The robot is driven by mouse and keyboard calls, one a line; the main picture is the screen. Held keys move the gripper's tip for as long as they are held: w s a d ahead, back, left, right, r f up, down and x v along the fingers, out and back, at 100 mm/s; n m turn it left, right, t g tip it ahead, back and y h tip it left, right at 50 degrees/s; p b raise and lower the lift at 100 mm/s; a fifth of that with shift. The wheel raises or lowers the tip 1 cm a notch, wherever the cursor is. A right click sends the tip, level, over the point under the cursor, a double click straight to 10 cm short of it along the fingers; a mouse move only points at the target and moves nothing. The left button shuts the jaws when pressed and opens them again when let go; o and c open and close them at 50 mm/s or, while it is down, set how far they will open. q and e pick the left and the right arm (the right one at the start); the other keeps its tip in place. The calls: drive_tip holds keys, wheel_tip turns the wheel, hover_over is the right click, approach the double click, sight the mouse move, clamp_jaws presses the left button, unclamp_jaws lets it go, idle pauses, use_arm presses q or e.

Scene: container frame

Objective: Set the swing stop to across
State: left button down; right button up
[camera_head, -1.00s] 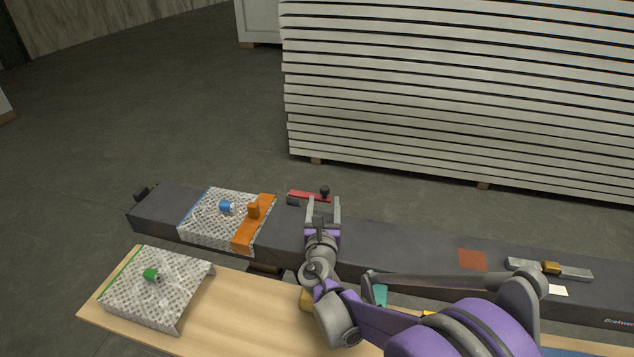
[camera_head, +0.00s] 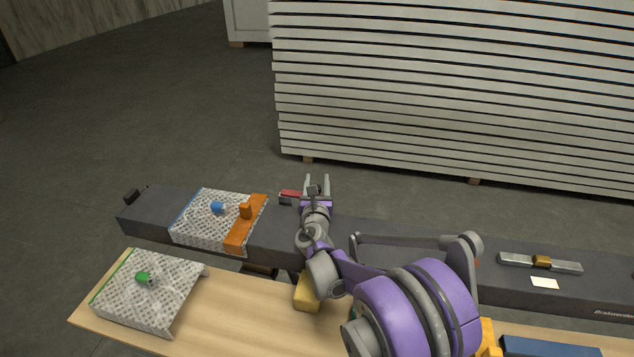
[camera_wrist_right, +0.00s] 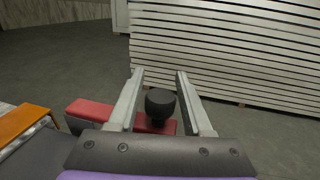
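The swing stop is a red bar (camera_head: 290,194) with a black knob, at the far edge of the long dark beam (camera_head: 362,228). In the head view my right gripper (camera_head: 317,180) reaches over the beam and partly hides the bar and knob. In the right wrist view the black knob (camera_wrist_right: 160,106) stands between the two open fingers of the right gripper (camera_wrist_right: 159,78), with a gap on both sides. The red bar (camera_wrist_right: 92,110) runs from under the knob to the left, beyond the beam's edge. My left gripper is not in view.
A perforated plate (camera_head: 205,218) with a blue knob and orange strip (camera_head: 240,232) lies on the beam to the left. Another plate (camera_head: 165,300) lies on the wooden board (camera_head: 240,315). A stack of pale panels (camera_head: 450,90) stands behind. A metal bar (camera_head: 520,261) lies at right.

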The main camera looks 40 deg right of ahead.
clamp_jaws()
idle(1.1)
